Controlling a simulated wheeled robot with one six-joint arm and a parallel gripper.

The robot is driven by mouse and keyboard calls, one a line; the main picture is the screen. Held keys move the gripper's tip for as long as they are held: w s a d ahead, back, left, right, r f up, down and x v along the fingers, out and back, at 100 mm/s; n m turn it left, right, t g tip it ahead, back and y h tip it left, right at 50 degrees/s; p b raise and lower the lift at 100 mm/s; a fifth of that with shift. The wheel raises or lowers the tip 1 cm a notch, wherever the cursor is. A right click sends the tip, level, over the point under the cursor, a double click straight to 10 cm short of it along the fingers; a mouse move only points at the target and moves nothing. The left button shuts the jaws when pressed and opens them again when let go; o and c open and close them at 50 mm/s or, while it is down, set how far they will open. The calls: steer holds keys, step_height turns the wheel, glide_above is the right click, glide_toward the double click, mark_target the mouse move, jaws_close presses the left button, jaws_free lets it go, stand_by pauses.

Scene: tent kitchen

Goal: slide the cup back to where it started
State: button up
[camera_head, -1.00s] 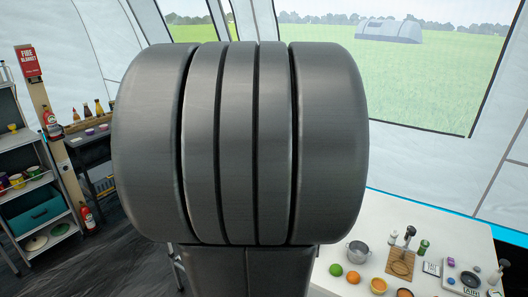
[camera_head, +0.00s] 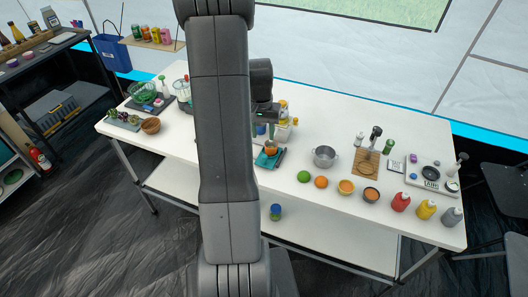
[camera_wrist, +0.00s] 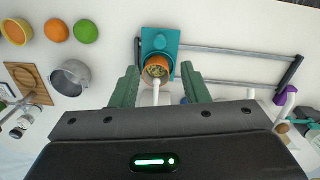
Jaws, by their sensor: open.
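An orange cup (camera_wrist: 157,67) with small greenish and brown bits inside shows in the wrist view. It is at the edge of a teal board or stand (camera_wrist: 160,40). In the head view the orange cup (camera_head: 271,147) appears on the teal piece (camera_head: 268,160) near the table's front edge, right of my arm. My gripper (camera_wrist: 159,70) is open, its two green fingers on the left and right of the cup with gaps between. Whether they reach down to the cup's height I cannot tell. In the head view my arm hides part of the area.
A steel pot (camera_head: 325,156), a green lime (camera_head: 303,176) and an orange (camera_head: 321,182) stand right of the cup. A pale upright item (camera_wrist: 160,97) shows between the fingers. A grey rail (camera_wrist: 225,50) runs past the teal piece. Sauce bottles (camera_head: 401,202) stand at the front right.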

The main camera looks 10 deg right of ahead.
mark_target(264, 156)
steer(key=f, duration=0.5)
steer(key=f+p, duration=0.1)
steer(key=f, duration=0.4)
steer(key=shift+s+d, duration=0.1)
steer(key=shift+d, duration=0.1)
steer(key=shift+a, duration=0.1)
jaws_close()
